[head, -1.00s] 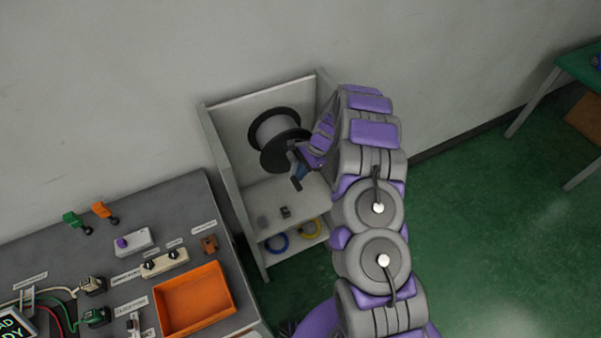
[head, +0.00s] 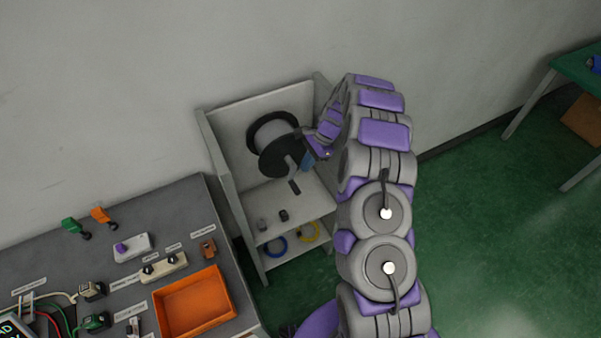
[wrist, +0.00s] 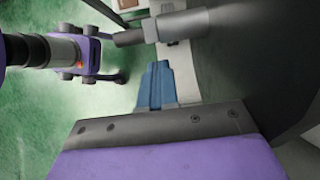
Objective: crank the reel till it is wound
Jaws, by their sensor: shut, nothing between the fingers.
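The reel (head: 262,132) has black round flanges and a pale drum, and sits in the upper part of an open grey cabinet. Its crank (head: 294,187) shows as a grey rod with a black grip, pointing down in the head view. My gripper (head: 308,161) is beside the reel's front flange, just right of the crank and apart from the grip. In the wrist view my blue fingers (wrist: 157,68) are together and empty. The crank's black grip and grey rod (wrist: 180,26) lie just beyond the fingertips, and the dark flange (wrist: 265,50) fills the right.
The cabinet's side walls (head: 222,165) stand close around the reel. A shelf below holds two small items, with a blue ring (head: 276,247) and a yellow ring (head: 309,232) lower down. A bench with an orange tray (head: 195,302) is at left. Open green floor lies right.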

